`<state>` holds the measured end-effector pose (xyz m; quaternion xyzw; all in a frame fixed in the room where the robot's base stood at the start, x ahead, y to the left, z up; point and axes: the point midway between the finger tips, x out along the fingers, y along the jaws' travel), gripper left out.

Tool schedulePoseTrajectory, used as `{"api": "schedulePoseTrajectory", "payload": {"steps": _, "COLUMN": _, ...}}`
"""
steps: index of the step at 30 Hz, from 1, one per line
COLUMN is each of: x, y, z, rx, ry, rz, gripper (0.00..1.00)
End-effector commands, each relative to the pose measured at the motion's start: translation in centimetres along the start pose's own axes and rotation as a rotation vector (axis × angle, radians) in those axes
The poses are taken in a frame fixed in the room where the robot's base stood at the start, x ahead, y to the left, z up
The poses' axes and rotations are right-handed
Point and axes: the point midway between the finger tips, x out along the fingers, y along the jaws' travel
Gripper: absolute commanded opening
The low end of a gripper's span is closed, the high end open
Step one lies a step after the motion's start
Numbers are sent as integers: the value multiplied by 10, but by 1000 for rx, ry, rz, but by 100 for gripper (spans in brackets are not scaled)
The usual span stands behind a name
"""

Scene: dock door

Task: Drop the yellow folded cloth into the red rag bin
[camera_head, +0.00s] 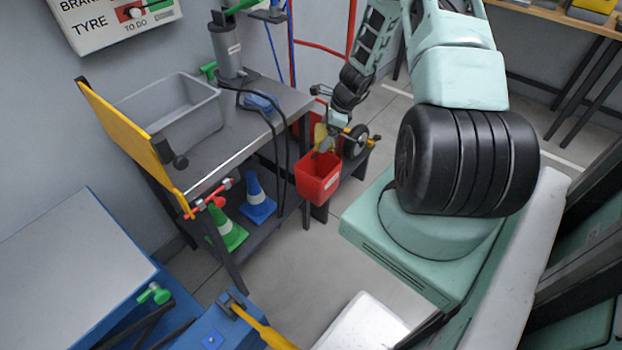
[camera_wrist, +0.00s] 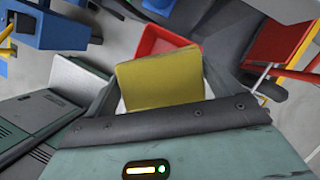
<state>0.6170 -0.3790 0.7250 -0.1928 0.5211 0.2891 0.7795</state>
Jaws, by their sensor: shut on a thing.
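My gripper (camera_head: 327,143) is shut on the yellow folded cloth (camera_wrist: 158,80), which shows large and flat in front of the wrist camera. In the head view only a small part of the yellow cloth (camera_head: 320,133) shows beside the gripper. My gripper is just above the bin's far side in the head view. In the wrist view the red bin (camera_wrist: 160,38) is behind the cloth, which hides part of its opening.
The grey workbench (camera_head: 235,150) bears a grey tub (camera_head: 185,120) and a blue cloth (camera_head: 262,102). Green (camera_head: 228,232) and blue (camera_head: 256,198) cones stand on its lower shelf. A small black wheel (camera_head: 355,140) is right of the gripper. Clear floor lies in front of the bin.

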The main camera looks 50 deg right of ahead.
Motion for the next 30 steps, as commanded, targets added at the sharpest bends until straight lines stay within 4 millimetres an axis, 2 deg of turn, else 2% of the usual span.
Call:
{"api": "schedulePoseTrajectory", "payload": {"steps": 5, "x": 9, "y": -1, "z": -5, "rx": 12, "ry": 0, "rz": -5, "gripper": 69}}
{"api": "schedulePoseTrajectory", "payload": {"steps": 18, "x": 53, "y": 0, "z": -23, "rx": 8, "ry": -1, "rz": -3, "gripper": 69}}
{"api": "schedulePoseTrajectory", "payload": {"steps": 29, "x": 55, "y": -1, "z": -23, "rx": 6, "ry": 0, "rz": -3, "gripper": 69}}
{"api": "schedulePoseTrajectory", "payload": {"steps": 30, "x": 55, "y": 0, "z": -23, "rx": 6, "ry": 0, "rz": -3, "gripper": 100}}
